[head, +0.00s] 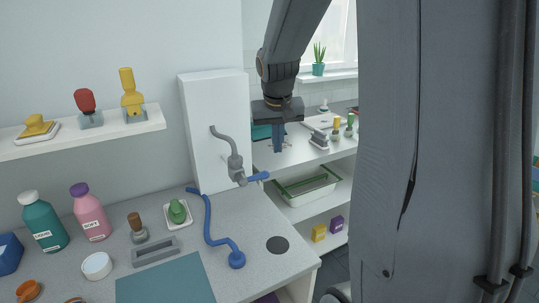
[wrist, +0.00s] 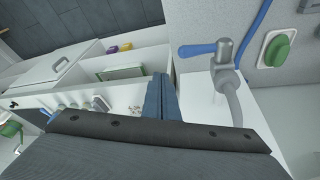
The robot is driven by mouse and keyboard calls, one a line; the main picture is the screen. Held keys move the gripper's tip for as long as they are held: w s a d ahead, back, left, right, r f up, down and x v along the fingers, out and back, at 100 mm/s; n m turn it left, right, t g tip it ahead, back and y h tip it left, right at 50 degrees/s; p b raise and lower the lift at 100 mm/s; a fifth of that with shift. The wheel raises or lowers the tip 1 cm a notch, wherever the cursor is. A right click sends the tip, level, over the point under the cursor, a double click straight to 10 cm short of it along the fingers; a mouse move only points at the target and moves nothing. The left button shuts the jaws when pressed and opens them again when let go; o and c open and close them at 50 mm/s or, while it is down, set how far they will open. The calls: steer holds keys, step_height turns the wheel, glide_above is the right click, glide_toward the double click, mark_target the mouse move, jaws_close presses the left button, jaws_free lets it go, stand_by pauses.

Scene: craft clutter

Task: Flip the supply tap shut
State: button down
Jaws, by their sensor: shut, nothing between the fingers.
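The supply tap (head: 235,165) is a grey curved pipe with a valve body, fixed to a white upright box (head: 212,130). Its blue lever (head: 259,176) sticks out to the right of the valve body in the head view. In the wrist view the tap (wrist: 228,85) is right of my fingers, and the blue lever (wrist: 197,50) points left from it. My gripper (head: 279,149) points down, shut and empty, above and a little right of the lever. In the wrist view its closed blue fingers (wrist: 158,82) appear apart from the lever.
A blue hose (head: 208,220) lies on the counter below the tap. White shelves (head: 310,150) with small tools stand behind my gripper.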

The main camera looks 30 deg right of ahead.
steer(key=s+d+r+b, duration=0.1)
steer(key=d+r, duration=0.2)
steer(key=d, duration=0.2)
steer(key=shift+s+d+r, duration=0.2)
steer(key=shift+s+r, duration=0.15)
steer(key=s+a+f+n+g+y+b, duration=0.1)
steer(key=s+a+f+n, duration=0.1)
steer(key=s+a+f, duration=0.5)
steer(key=s+a+f+n+g+y+b, duration=0.1)
steer(key=s+a+f+n, duration=0.1)
steer(key=s+a+f, duration=0.6)
steer(key=a+f, duration=0.2)
steer(key=a, duration=0.5)
steer(key=shift+s+f, duration=0.15)
steer(key=shift+f, duration=0.1)
